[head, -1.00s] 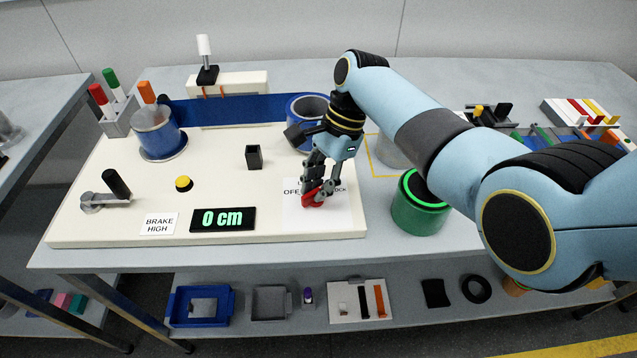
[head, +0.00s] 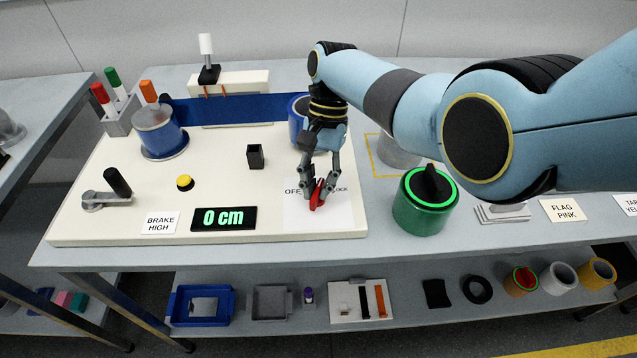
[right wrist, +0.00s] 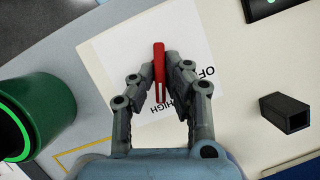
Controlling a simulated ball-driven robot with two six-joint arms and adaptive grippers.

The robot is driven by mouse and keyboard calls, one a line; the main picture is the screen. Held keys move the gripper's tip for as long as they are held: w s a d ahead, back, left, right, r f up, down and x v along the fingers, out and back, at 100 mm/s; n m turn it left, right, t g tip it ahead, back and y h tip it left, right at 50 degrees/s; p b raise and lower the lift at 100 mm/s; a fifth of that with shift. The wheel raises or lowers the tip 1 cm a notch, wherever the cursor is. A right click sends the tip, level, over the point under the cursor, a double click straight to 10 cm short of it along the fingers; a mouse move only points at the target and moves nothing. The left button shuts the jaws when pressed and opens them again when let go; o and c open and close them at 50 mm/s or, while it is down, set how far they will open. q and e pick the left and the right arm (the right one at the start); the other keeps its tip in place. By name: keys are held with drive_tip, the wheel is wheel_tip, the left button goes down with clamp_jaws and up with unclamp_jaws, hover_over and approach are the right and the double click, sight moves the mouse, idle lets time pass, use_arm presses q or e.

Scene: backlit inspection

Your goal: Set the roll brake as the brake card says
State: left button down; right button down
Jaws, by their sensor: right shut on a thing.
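The brake card (head: 160,222) on the cream board reads "BRAKE HIGH". The red brake lever (head: 316,198) stands on a white dial plate (head: 338,216) at the board's front right. OFF shows left of the lever and part of LOCK right of it. In the right wrist view the red lever (right wrist: 159,70) lies between the fingers, and its narrow end is beside the word HIGH (right wrist: 165,109). My right gripper (head: 318,190) is shut on the lever; its fingertips also show in the right wrist view (right wrist: 160,78). My left gripper is out of view.
A display (head: 223,218) reads 0 cm. A crank (head: 108,190), a yellow button (head: 185,183) and a black square holder (head: 255,156) are on the board. A blue web (head: 235,110) runs behind. A green drum (head: 424,205) stands just right of the board.

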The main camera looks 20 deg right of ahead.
idle(0.4)
drive_tip(key=c, duration=1.4)
unclamp_jaws()
drive_tip(key=v, duration=1.2)
drive_tip(key=shift+a, duration=0.1)
